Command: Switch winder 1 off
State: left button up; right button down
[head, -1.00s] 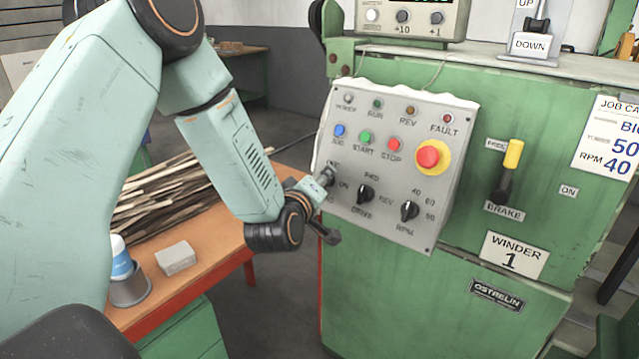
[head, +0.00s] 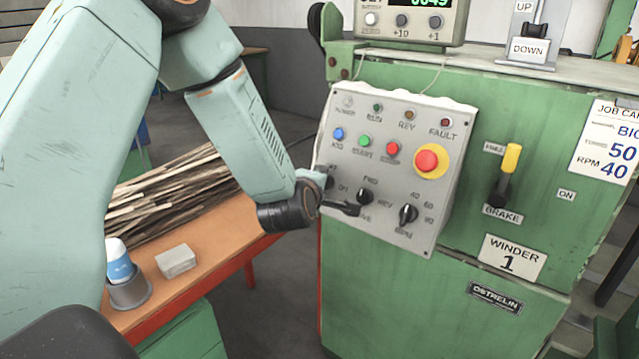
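The winder 1 control panel (head: 385,225) is a grey sloped box on the green machine (head: 400,290), which has a "WINDER 1" plate (head: 511,258). My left gripper (head: 331,193) is at the panel's left edge. Its fingers look apart, one near the upper left and one pointing right across the panel's lower left. The power lamp (head: 348,101) at the top left looks pale. My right gripper is not in view.
The red emergency stop (head: 427,161), the FWD/REV knob (head: 364,195) and the RPM knob (head: 408,214) are right of the gripper. An orange table (head: 205,270) with wooden strips (head: 165,195) is at left.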

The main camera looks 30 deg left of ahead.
pick_arm(q)
jog(key=shift+r, duration=0.1)
dwell(0.3)
jog(key=o, duration=1.2)
jog(key=shift+w, duration=0.1)
jog(key=v, duration=1.2)
